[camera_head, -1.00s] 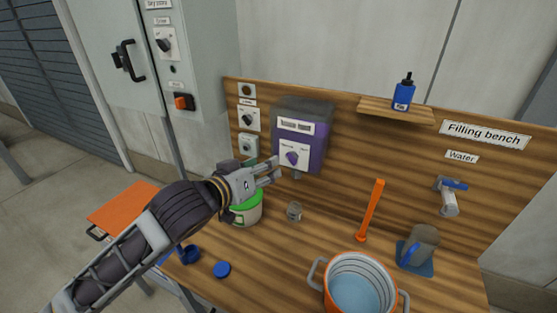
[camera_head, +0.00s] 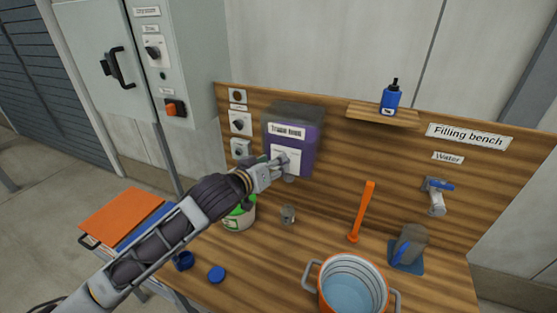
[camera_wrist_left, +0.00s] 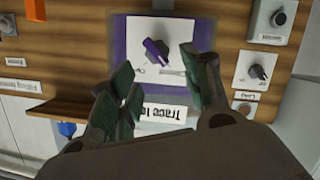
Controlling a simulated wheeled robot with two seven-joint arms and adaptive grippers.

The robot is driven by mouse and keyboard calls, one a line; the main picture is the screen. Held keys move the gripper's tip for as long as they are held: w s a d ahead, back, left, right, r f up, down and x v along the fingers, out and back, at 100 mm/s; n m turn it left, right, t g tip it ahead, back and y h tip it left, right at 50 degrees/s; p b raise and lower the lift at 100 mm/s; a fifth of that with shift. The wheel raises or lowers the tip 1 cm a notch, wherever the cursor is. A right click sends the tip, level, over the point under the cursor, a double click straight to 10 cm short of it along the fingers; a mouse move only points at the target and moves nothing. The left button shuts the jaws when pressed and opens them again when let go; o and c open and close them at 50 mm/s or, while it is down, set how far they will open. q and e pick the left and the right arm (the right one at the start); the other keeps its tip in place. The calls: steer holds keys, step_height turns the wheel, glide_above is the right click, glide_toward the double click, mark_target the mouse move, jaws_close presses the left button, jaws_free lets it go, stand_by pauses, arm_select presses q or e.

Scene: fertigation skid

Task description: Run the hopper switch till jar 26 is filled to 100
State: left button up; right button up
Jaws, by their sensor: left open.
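The hopper (camera_head: 292,118) is a purple and grey box on the back board, its label reading roughly "Trace iron". Its purple switch knob (camera_wrist_left: 157,50) sits on a white plate, turned at a slant, in the left wrist view. My left gripper (camera_head: 285,161) is in front of that plate and hides the knob in the head view. In the wrist view my left gripper (camera_wrist_left: 160,85) is open, its fingers either side of the knob's line; contact cannot be told. My right gripper is not in view.
A green-and-white tub (camera_head: 240,218) stands under my left forearm. An orange pot (camera_head: 352,262), an upright orange stick (camera_head: 361,212), a grey mug (camera_head: 411,245) and a blue lid (camera_head: 216,274) are on the bench. Other knobs (camera_wrist_left: 259,72) are beside the hopper.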

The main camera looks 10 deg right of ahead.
arm_select(q)
steer(key=shift+p+x, duration=0.35)
steer(key=shift+x, duration=1.65)
